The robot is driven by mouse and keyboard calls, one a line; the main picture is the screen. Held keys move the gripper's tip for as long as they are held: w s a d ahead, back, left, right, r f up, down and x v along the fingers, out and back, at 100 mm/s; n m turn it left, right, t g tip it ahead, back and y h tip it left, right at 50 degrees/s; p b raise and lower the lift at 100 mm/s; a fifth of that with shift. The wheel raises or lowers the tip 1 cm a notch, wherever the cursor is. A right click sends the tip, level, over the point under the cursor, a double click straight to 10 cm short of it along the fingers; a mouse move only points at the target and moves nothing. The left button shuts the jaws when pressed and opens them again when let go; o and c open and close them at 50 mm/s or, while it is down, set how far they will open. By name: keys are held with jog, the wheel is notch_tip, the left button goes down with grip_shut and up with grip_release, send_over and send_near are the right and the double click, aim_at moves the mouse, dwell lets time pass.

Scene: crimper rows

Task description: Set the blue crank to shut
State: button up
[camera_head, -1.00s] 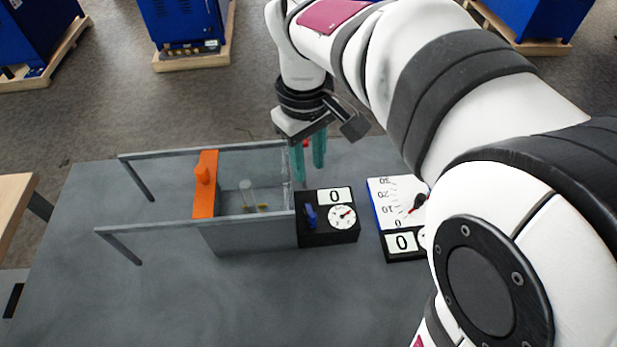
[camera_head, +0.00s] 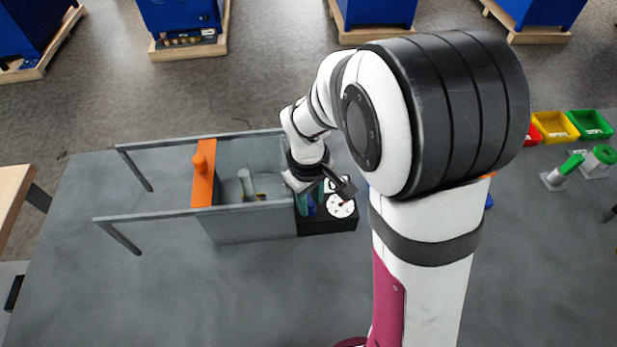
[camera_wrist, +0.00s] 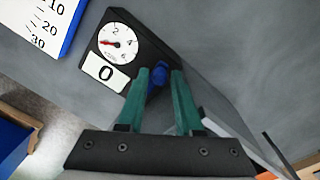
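The blue crank (camera_wrist: 158,76) stands on a black box (camera_head: 327,225) beside a round white dial (camera_head: 341,206) with a red needle. A white panel reading 0 (camera_wrist: 106,72) sits next to the dial in the wrist view. My gripper (camera_wrist: 160,70) points down at the crank, with its two green fingers apart, one on each side of it. I cannot tell whether the fingers touch the crank. In the head view, my gripper (camera_head: 308,203) partly hides the crank and the box's far side.
A grey-walled frame with an orange crosspiece (camera_head: 204,180) and a clear cylinder (camera_head: 246,184) adjoins the box on the left. A scale panel (camera_wrist: 42,22) stands on the other side, mostly behind my arm in the head view. Coloured bins (camera_head: 555,127) are at the far right.

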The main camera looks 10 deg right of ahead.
grip_shut()
jog(key=shift+a+m, duration=0.15)
jog(key=shift+m, duration=0.25)
grip_release()
jog(key=shift+r, duration=0.1)
notch_tip(320, 180, up, 16)
jog(key=shift+s+a, duration=0.15)
jog(key=shift+a, duration=0.15)
